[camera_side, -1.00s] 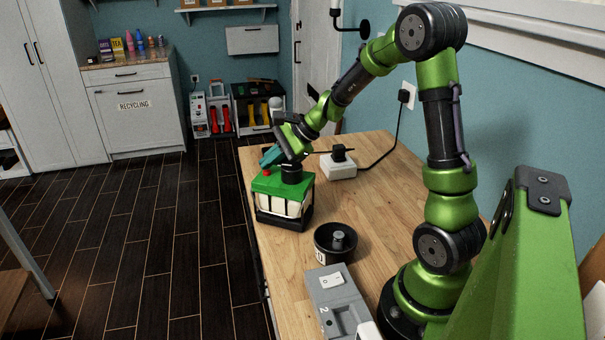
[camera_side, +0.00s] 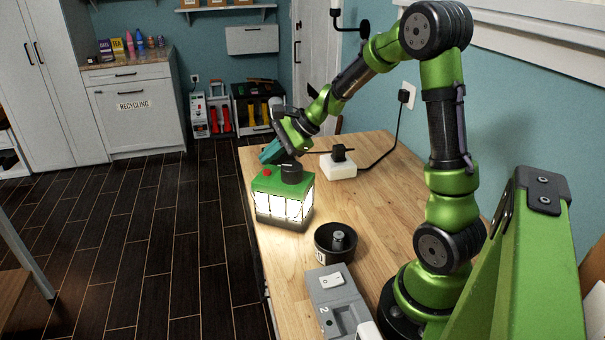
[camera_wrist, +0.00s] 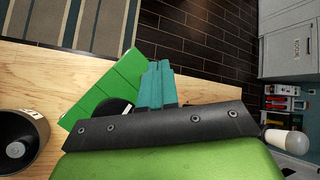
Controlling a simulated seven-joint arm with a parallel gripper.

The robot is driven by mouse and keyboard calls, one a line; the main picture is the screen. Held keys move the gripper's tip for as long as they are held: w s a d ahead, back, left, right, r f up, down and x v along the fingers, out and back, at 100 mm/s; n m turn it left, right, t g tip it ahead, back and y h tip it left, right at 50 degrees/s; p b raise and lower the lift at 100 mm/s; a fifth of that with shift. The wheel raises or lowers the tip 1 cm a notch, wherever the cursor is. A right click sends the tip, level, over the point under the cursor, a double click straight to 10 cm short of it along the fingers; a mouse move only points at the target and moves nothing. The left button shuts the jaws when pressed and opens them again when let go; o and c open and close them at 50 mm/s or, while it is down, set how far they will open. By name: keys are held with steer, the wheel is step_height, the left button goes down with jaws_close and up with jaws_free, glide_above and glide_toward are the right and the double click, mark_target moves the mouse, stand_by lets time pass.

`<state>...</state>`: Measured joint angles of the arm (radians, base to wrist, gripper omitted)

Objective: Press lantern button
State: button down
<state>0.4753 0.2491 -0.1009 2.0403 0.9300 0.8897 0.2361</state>
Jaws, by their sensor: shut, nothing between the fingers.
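The lantern (camera_side: 283,204) stands upright near the left edge of the wooden bench, and its panels glow bright. Its green top carries a small red button (camera_side: 267,172) and a black knob (camera_side: 292,173). My gripper (camera_side: 272,152) is shut and empty, just above and behind the lantern's top, with a small gap visible. In the wrist view, the shut teal fingers (camera_wrist: 157,85) extend beside the lantern's green top (camera_wrist: 115,88). The red button is hidden there, and the knob is mostly covered by my gripper body.
A black round container (camera_side: 335,243) and a grey switch box (camera_side: 338,300) stand in front of the lantern. A white power block (camera_side: 338,167) with a plugged black cord lies behind it to the right. The bench (camera_side: 385,205) is clear right of the lantern.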

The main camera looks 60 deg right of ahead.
mark_target(271, 173)
step_height(271, 173, up, 6)
stand_by(0.8)
steer(key=s+a+r+n+g+h, duration=0.1)
steer(key=s+a+r+n+h, duration=0.1)
steer(key=s+a+n, duration=1.4)
steer(key=s+n, duration=0.1)
steer(key=s, duration=0.2)
steer(key=shift+s+r+n, duration=0.15)
steer(key=shift+r+n, duration=0.15)
steer(key=shift+r, duration=0.05)
